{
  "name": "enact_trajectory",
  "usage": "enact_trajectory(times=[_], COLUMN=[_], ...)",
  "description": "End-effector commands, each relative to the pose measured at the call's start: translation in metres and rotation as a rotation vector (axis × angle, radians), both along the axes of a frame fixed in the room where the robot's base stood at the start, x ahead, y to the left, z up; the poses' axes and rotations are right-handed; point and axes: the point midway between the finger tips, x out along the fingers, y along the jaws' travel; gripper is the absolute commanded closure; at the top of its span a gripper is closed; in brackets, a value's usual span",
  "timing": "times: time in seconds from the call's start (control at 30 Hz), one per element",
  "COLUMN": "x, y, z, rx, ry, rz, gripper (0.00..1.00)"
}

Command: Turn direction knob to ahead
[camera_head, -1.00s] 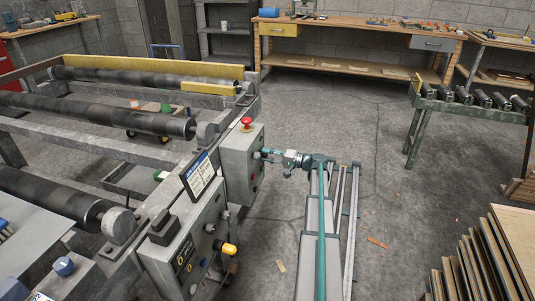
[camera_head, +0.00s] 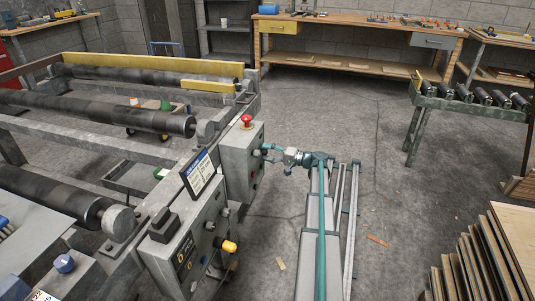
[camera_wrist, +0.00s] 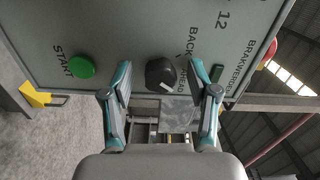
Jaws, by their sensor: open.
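In the wrist view, a black direction knob (camera_wrist: 160,72) sits on a grey panel (camera_wrist: 120,25). The words BACK and AHEAD are printed to its right, with AHEAD the lower and partly hidden. The knob's white mark is at its lower right edge, on the AHEAD side; I cannot tell whether it lines up exactly. My gripper (camera_wrist: 161,88) is open, one teal-edged finger on each side of the knob and apart from it. In the head view, my gripper (camera_head: 267,149) is at the face of the grey control box (camera_head: 242,170); the knob is hard to make out there.
A green START button (camera_wrist: 81,66) is left of the knob. A red emergency button (camera_head: 246,120) tops the control box. A tilted display (camera_head: 198,174) and a lower panel with a yellow knob (camera_head: 229,247) stand nearer. Veneer boards (camera_head: 480,255) stack at right.

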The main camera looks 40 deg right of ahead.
Motion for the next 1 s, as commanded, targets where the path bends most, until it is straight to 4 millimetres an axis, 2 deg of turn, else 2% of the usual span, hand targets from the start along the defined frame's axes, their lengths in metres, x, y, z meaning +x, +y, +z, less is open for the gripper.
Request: enact_trajectory(times=[0.17, 0.63, 0.8, 1.0], x=[-0.015, -0.084, -0.095, -0.099], y=[-0.010, -0.057, -0.065, -0.067], z=[0.000, 0.000, 0.000, 0.000], rx=[0.000, 0.000, 0.000, 0.000], ry=[0.000, 0.001, 0.001, 0.000], rz=[-0.002, -0.002, -0.001, 0.000], gripper=[0.40, 0.40, 0.40, 0.40])
